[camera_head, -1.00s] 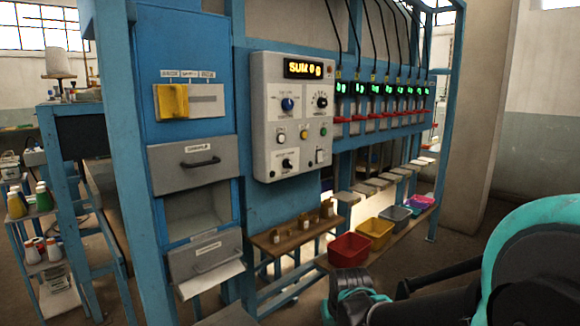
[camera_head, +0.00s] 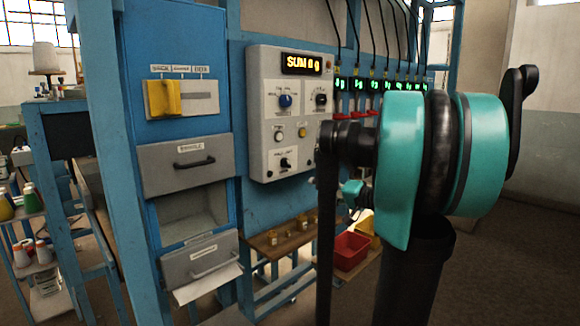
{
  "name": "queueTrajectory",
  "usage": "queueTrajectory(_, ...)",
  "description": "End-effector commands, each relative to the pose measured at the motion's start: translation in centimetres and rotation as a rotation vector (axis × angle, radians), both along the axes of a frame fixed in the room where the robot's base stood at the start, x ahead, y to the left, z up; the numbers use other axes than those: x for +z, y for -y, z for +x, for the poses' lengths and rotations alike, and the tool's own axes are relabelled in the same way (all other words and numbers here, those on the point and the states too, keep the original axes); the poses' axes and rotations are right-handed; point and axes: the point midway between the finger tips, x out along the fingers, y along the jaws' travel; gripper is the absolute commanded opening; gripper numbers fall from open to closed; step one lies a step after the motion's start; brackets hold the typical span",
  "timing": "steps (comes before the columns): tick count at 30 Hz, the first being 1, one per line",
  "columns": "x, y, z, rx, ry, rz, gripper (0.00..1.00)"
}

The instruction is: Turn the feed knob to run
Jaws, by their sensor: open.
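The grey control panel (camera_head: 262,165) is fixed to the blue frame, with a lit display (camera_head: 303,65) reading about "SUM 0 g". It carries a blue knob (camera_head: 285,101) at upper left, a black knob (camera_head: 321,99) at upper right and another black knob (camera_head: 285,163) at lower left. Their labels are too small to read surely, so I cannot tell which one is the feed knob or its setting. I cannot make out my gripper's fingers in this view.
A yellow slider block (camera_head: 163,99) and grey drawers (camera_head: 187,163) are left of the panel. A small wooden shelf (camera_head: 290,240) with jars and a red bin (camera_head: 348,251) are below. A row of green displays (camera_head: 372,85) runs right. Open floor lies in front.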

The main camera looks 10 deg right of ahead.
Motion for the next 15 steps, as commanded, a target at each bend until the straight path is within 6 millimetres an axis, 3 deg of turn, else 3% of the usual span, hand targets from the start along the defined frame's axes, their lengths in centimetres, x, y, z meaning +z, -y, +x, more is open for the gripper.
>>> queueTrajectory(3, 2.8, 2.4, 1.1, -0.035, 0.068, 0.060, 0.57)
queueTrajectory(6, 3.7, 3.1, 1.5, -0.044, 0.092, 0.080, 0.57)
queueTrajectory(15, 3.8, 0.9, 4.4, -0.040, 0.095, 0.083, 0.57)
